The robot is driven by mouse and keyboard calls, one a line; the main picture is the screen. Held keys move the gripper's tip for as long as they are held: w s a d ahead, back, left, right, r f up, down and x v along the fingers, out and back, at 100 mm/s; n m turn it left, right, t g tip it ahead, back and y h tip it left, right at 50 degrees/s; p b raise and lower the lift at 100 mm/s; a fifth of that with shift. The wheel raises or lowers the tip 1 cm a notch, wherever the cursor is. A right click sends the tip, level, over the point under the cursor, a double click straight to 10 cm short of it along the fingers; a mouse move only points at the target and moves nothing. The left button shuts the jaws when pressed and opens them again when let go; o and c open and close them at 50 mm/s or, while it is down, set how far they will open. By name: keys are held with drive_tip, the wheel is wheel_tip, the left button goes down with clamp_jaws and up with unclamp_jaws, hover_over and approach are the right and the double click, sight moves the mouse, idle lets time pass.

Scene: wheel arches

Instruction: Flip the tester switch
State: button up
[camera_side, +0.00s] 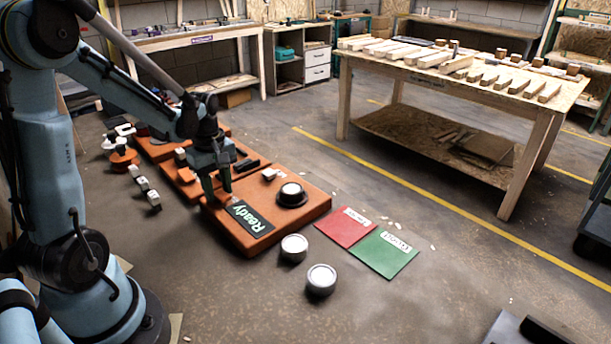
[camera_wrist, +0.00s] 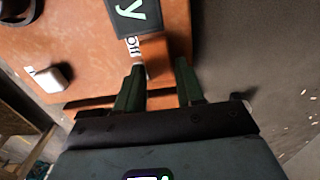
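The orange tester (camera_side: 294,212) lies on the floor in the side view, with a dark display (camera_side: 249,217) reading "Ready". A round dark socket (camera_side: 291,199) on it holds a silver puck. In the wrist view the display (camera_wrist: 135,14) ends in "y", and a small label reading "Off" (camera_wrist: 133,46) sits beside a raised orange block (camera_wrist: 155,56), which may be the switch. My gripper (camera_side: 219,191) points down at the tester's near-left part. Its two green fingers (camera_wrist: 160,82) are apart in the wrist view. Whether they touch the tester is unclear.
Two silver pucks (camera_side: 321,280) (camera_side: 294,248) stand on the floor in front of the tester. A red mat (camera_side: 345,227) and a green mat (camera_side: 384,254) lie to its right. More orange boards (camera_side: 165,146) lie behind. A wooden workbench (camera_side: 455,75) stands at the back right.

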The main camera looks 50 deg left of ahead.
clamp_jaws()
drive_tip(key=shift+d+r+y, duration=0.1)
drive_tip(key=shift+d+y, duration=0.3)
drive_tip(key=shift+y, duration=0.8)
drive_tip(key=shift+d+r+y, duration=0.1)
drive_tip(key=shift+d+y, duration=0.15)
drive_tip(key=shift+y, duration=1.05)
drive_tip(key=shift+o, duration=2)
unclamp_jaws()
drive_tip(key=v, duration=1.2)
